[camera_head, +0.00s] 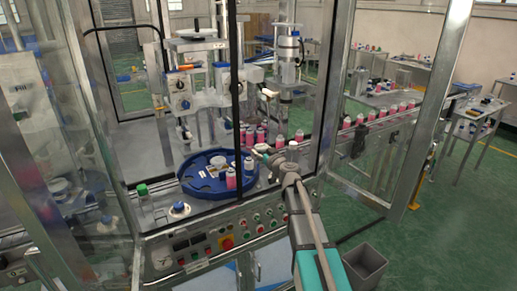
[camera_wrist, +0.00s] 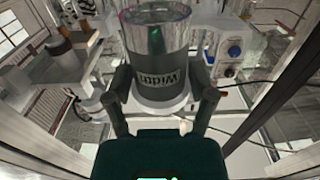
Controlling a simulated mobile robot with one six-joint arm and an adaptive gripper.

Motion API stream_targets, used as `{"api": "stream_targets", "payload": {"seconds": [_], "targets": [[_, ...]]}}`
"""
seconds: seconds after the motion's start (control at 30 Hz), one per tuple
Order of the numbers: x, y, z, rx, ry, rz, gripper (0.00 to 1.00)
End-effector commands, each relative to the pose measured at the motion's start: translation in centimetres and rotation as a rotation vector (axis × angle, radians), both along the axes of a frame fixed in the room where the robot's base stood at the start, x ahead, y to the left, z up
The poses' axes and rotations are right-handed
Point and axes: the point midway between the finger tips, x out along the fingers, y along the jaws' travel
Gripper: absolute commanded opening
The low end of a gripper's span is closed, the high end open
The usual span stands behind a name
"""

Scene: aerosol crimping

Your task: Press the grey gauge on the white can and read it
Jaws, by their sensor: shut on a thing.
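In the wrist view the two fingers of my gripper (camera_wrist: 163,92) are shut on a grey cylinder, which looks like the grey gauge (camera_wrist: 160,77). It has a shiny upper part and a dark grey band with pale lettering that reads upside down. A white ring shows at its near end. In the head view my gripper (camera_head: 259,153) is at the right side of the blue round table (camera_head: 187,185), above the machine bed. The gauge is too small to make out there. I cannot tell which can is the white can, or whether the gauge touches one. No reading is legible.
Pink cans (camera_head: 231,179) stand on the blue table, and a row of several more runs along the conveyor at right. Glass panels and metal posts (camera_head: 325,80) frame the opening around my arm. A control panel (camera_head: 220,240) lies below, with a grey bin (camera_head: 365,268) at right.

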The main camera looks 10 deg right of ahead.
Motion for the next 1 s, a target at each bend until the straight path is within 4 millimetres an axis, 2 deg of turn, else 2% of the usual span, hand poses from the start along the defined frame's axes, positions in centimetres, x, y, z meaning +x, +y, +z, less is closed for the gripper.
{"api": "stream_targets", "payload": {"seconds": [0.63, 1.0], "targets": [[-5.4, -1.7, 0.0, 0.0, 0.0, -0.001, 0.15], [-6.0, -1.9, 0.0, 0.0, 0.0, 0.0, 0.15]]}}
